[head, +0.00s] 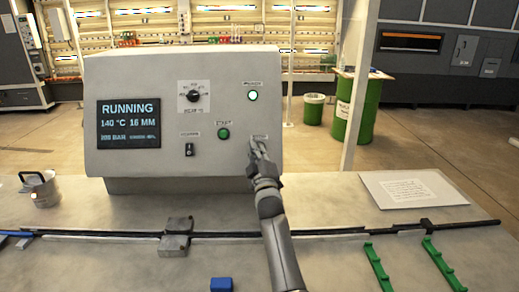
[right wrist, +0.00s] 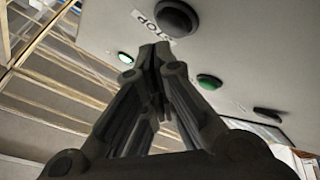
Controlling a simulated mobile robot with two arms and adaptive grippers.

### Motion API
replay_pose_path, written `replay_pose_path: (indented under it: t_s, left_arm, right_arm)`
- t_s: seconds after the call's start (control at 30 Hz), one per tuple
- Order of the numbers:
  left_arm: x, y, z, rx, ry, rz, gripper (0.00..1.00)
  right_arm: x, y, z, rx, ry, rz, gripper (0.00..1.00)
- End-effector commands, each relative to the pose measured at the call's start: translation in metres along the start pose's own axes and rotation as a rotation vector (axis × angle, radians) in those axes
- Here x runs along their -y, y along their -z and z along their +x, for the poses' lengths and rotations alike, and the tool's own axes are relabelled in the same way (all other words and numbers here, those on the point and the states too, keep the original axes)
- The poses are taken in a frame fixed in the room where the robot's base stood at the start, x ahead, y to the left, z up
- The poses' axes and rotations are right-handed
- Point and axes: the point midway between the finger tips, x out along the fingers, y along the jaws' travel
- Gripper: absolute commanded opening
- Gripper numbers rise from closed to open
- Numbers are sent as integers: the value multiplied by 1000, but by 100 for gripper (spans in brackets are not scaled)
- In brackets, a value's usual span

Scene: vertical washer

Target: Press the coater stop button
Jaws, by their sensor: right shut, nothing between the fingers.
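The control panel (head: 225,105) is a grey sloped box on the bench, and its screen (head: 129,124) reads RUNNING, 140 °C, 16 MM. My right gripper (head: 257,147) is shut and empty at the panel's lower right, in front of the STOP label. In the right wrist view the stop button (right wrist: 177,18) is a dark dome beside its STOP label, just beyond my fingertips (right wrist: 153,52); I cannot tell whether they touch it. The green start button (head: 223,133) is to the left. My left gripper is out of view.
A lit indicator (head: 253,96), a black knob (head: 193,96) and a small switch (head: 189,149) are also on the panel. The bench (head: 110,265) holds a metal mug (head: 45,191), a blue block (head: 221,284), green racks (head: 378,267) and a printed sheet (head: 385,190).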

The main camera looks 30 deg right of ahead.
Motion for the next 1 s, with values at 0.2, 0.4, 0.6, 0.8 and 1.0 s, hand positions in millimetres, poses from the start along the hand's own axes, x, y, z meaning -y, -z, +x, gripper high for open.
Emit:
replay_pose_path:
  t_s: [0.2, 0.4, 0.6, 0.8, 1.0]
  left_arm:
    - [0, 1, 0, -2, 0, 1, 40]
    - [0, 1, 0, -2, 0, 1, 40]
    - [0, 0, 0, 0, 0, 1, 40]
    - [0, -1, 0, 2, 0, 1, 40]
    - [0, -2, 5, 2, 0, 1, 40]
  right_arm:
    - [0, 0, 0, 0, 0, 0, 0]
    - [0, 0, 0, 0, 0, 0, 0]
    - [0, 0, 0, 0, 0, 0, 0]
    - [0, 0, 0, 0, 0, 0, 0]
    - [2, -2, 1, 0, 0, 0, 0]
